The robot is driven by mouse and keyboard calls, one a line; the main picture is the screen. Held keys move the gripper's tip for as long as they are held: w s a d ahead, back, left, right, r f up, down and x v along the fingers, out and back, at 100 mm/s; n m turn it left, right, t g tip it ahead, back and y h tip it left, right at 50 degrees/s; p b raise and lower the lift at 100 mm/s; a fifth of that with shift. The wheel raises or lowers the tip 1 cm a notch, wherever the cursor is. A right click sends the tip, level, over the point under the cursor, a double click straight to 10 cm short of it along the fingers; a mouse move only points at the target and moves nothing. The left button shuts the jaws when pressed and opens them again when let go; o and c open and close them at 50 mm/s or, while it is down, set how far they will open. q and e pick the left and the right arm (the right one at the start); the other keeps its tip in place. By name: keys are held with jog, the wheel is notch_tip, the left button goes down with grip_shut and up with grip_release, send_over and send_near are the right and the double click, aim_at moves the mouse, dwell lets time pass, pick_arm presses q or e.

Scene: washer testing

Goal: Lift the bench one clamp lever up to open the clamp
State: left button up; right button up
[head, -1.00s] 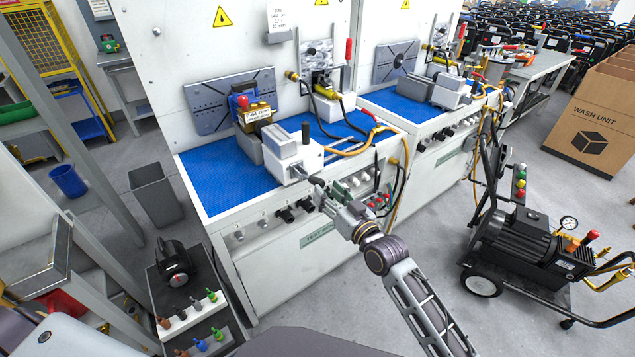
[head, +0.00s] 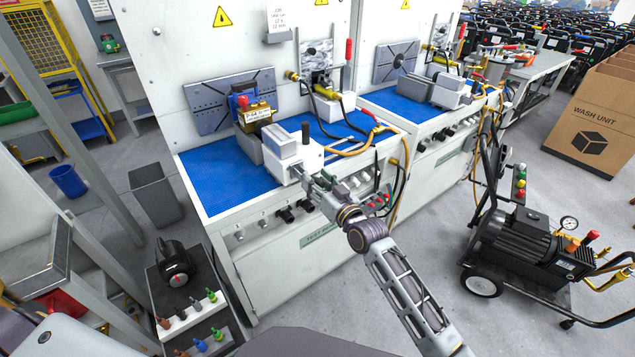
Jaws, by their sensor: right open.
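The bench one clamp (head: 286,148) is a grey and white block vise on the blue mat of the nearer bench. A pump-like part with a brass body (head: 256,114) and red and blue pieces sits at its back jaw. A black-knobbed piece (head: 305,131) stands upright at the right of the clamp. My right gripper (head: 303,176) reaches in from the lower right, open, its fingertips at the clamp's front face. The fingertips overlap a short grey piece there, so I cannot tell whether they touch it or whether it is the lever. My left gripper is out of view.
A red-handled lever (head: 348,50) stands by the back fixture. Yellow and black hoses (head: 362,144) lie right of the clamp. Knobs (head: 286,214) line the bench front below my gripper. The left part of the blue mat (head: 212,180) is clear. A wheeled pump cart (head: 520,245) stands at right.

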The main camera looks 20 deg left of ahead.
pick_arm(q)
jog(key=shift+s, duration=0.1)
pick_arm(e)
grip_shut()
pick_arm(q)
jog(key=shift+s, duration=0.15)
